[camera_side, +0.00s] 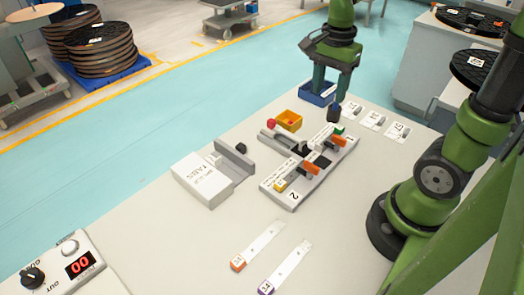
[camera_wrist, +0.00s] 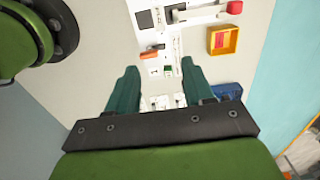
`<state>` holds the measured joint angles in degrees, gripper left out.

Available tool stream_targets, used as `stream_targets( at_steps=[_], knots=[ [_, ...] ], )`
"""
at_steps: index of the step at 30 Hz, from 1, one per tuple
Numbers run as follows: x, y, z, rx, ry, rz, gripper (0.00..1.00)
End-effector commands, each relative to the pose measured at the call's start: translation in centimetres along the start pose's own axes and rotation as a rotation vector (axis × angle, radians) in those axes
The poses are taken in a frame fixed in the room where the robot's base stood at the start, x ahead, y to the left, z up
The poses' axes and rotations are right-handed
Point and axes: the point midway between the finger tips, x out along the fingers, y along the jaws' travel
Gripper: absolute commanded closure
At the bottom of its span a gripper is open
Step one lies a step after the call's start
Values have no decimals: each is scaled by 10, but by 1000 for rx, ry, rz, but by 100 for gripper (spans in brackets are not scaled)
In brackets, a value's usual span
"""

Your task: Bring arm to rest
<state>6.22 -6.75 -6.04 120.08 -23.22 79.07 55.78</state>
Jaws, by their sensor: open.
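My gripper (camera_side: 331,92) is above the far end of the table, near a blue tray (camera_side: 309,97). In the wrist view my gripper (camera_wrist: 158,75) has its two green fingers spread apart, with nothing held between them. Part of the blue tray (camera_wrist: 228,91) shows just right of the right finger. The white station plate (camera_side: 285,197), marked 2, lies in the middle of the table, apart from the gripper. It carries orange, yellow and green parts and a red knob (camera_side: 271,124). In the wrist view the red knob (camera_wrist: 235,7) is at the top right.
A yellow bin (camera_side: 289,119) stands beside the plate. White labelled cards (camera_side: 373,121) lie at the right. A grey-white block (camera_side: 203,180) stands left of the plate. Two labelled strips (camera_side: 262,243) lie in front. A control box (camera_side: 62,262) reads 00.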

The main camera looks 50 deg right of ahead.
Motion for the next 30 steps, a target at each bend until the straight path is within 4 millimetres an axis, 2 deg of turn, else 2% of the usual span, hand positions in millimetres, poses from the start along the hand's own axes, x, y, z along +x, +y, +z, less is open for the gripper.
stream_targets(
  at_steps=[7,11,14,18,21,25,30],
  knots=[
    [0,0,0,-16,0,-1,48],
    [4,-4,2,-151,-1,-27,48],
    [5,-2,13,-363,-7,-101,48],
    [-9,8,45,-753,40,-304,48],
    [-20,19,66,-976,110,-445,48],
    [-32,32,85,-1139,192,-577,48],
    [-41,43,95,-1172,225,-649,48]
  ],
)
